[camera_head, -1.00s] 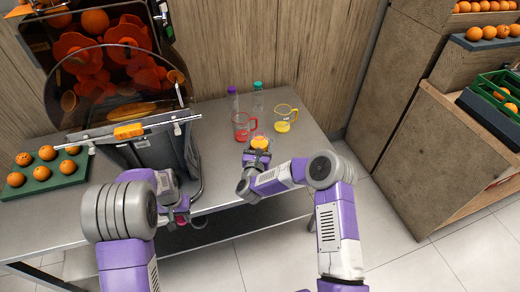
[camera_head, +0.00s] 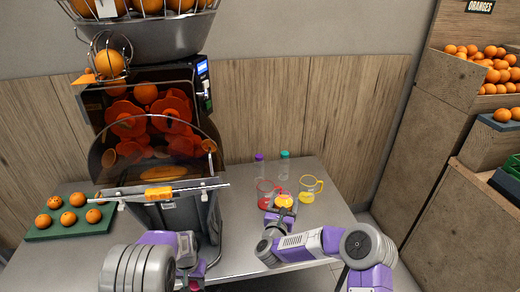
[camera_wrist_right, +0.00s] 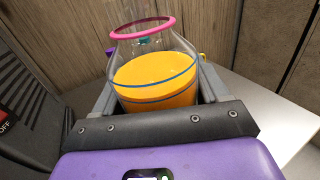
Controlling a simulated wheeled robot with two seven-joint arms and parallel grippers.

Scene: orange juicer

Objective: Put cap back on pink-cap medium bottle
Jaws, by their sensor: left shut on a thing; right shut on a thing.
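The pink-cap medium bottle (camera_wrist_right: 155,80) is clear and holds orange juice, with a pink ring at its neck. It also shows small in the head view (camera_head: 285,200). My right gripper (camera_head: 281,213) is shut around its lower body, and both finger pads (camera_wrist_right: 160,108) show in the right wrist view. The neck looks uncapped. My left gripper (camera_head: 192,278) is low in front of the juicer, at the bottom edge of the head view. It is shut on a small pink thing (camera_head: 199,268), apparently the cap, mostly hidden by the gripper. It is apart from the bottle, to its left.
The juicer (camera_head: 160,140) stands at the table's middle left. A green tray (camera_head: 45,235) of oranges lies farther left.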

